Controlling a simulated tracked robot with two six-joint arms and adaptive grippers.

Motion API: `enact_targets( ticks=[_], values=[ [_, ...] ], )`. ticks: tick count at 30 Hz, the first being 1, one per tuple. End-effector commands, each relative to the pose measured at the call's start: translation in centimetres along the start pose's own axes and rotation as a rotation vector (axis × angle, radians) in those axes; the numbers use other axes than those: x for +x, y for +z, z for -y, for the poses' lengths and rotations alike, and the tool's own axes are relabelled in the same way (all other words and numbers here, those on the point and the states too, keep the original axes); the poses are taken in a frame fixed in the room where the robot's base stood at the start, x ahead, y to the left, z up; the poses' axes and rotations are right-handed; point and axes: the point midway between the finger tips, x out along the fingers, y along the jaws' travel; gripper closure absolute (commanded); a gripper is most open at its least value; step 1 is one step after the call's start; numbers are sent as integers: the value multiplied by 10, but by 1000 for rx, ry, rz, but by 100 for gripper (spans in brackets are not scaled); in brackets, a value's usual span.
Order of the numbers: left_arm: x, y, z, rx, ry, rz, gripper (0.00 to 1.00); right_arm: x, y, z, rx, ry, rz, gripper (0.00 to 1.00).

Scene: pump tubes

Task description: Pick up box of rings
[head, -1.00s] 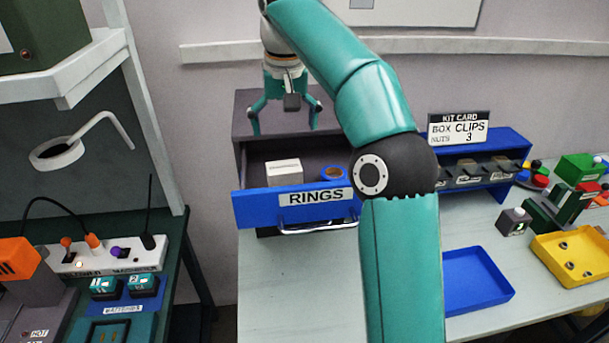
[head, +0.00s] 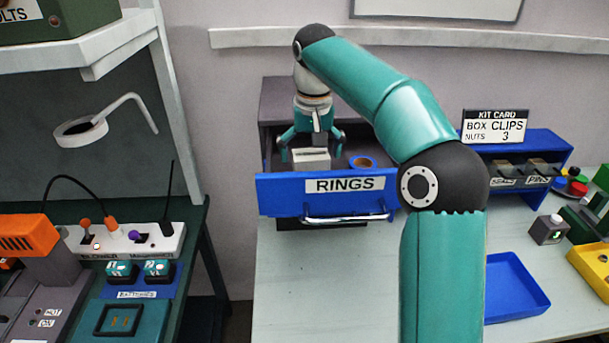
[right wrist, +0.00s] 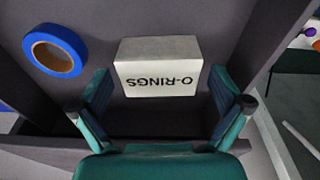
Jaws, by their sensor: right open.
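The box of rings (head: 311,159) is a small white box inside an open blue-fronted drawer (head: 285,196) labelled RINGS. In the right wrist view the box (right wrist: 157,67) shows its O-RINGS label upside down. My right gripper (head: 311,150) is open and reaches down into the drawer at the box. In the right wrist view the open fingers of my right gripper (right wrist: 163,105) stand to the left and right, at the near side of the box, with nothing held between them. My left gripper is not in view.
A blue tape roll (head: 362,162) lies in the drawer beside the box; it also shows in the right wrist view (right wrist: 54,52). A blue tray (head: 515,287) and a kit card (head: 495,127) are to the right. A bench with batteries (head: 140,270) stands left.

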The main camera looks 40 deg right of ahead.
Motion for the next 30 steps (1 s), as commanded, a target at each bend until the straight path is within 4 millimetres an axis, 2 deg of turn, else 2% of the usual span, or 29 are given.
enact_targets(
  ticks=[8, 15, 18, 26, 30],
  values=[
    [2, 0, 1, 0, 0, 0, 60, 2, 0, 0, -1, 0, 0, 0],
    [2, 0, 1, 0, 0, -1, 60, 2, 0, 0, 0, 0, 0, 40],
    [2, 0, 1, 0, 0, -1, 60, 2, 0, 0, 0, 0, -1, 53],
    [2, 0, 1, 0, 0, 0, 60, 0, 0, 0, 0, 0, 0, 53],
    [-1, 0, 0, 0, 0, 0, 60, -7, -2, 0, 1, -1, -3, 53]
  ],
)
